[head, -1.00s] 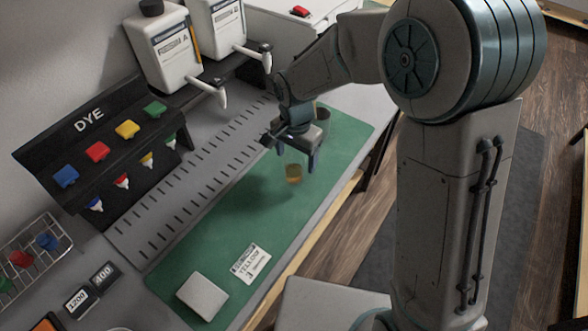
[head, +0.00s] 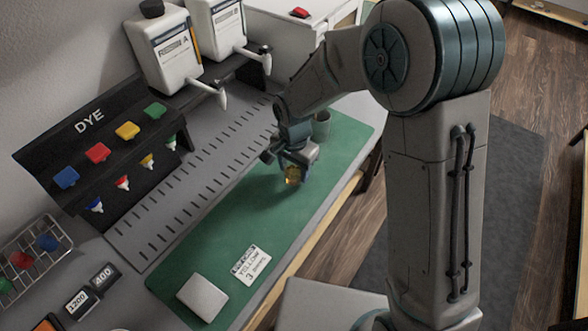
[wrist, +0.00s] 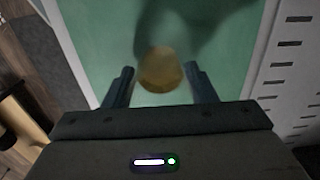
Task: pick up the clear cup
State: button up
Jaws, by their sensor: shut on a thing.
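The clear cup (head: 292,176), with amber-yellow content, is over the green mat, at the lower end of my gripper (head: 291,173). My gripper is shut on it, and the hand hides part of the cup in the head view. In the wrist view the cup's round amber top (wrist: 160,70) lies between the two fingers of my gripper (wrist: 160,76). Whether its base touches the mat cannot be told.
A grey-green cup (head: 321,125) stands close behind my gripper. The dye rack (head: 95,140) and white pump bottles (head: 168,50) are left and behind.

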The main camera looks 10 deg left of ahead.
jog(key=shift+r, duration=0.1)
jog(key=shift+r, duration=0.95)
jog(key=shift+w+d+r, duration=0.1)
jog(key=shift+d+r, duration=0.1)
jog(key=shift+r, duration=0.45)
jog(key=shift+w+d+r, duration=0.1)
jog(key=shift+d+r, duration=0.05)
jog(key=shift+r, duration=0.45)
jog(key=shift+w+d+r, duration=2.2)
jog(key=shift+d+r, duration=0.95)
jog(key=shift+d, duration=1.85)
jog(key=w+d+f+n+p, duration=0.2)
jog(key=d+f+n+p, duration=0.2)
jog(key=d+f, duration=0.8)
jog(key=d, duration=0.3)
jog(key=shift+d+f+n, duration=0.2)
jog(key=shift+d+n, duration=0.05)
jog(key=shift+n, duration=0.05)
jog(key=shift+s, duration=0.15)
